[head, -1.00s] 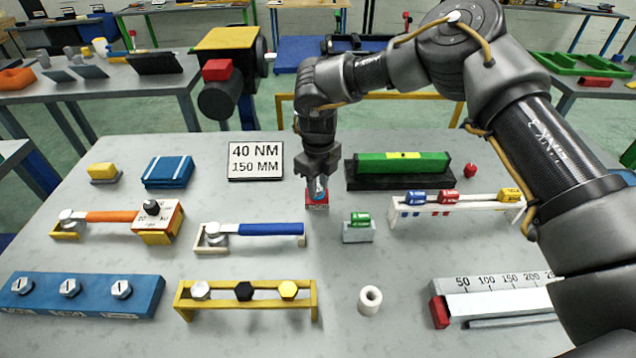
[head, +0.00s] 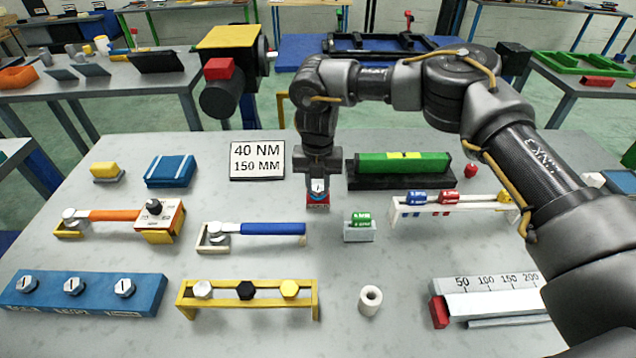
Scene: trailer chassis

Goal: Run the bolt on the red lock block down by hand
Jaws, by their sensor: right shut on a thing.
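The red lock block (head: 318,206) stands on the table in the middle, in front of the sign. Its upper part and the bolt (head: 318,187) show at the tips of my right gripper (head: 318,183). The right gripper points straight down over the block and is shut on the bolt; the fingers partly hide it. How far the bolt sits in the block cannot be told. My left gripper is not in view.
A sign reading 40 NM 150 MM (head: 257,160) stands behind left. A green block on a black base (head: 400,168) is close on the right. A small green piece on a grey stand (head: 359,226) and a blue-handled wrench (head: 255,230) are in front.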

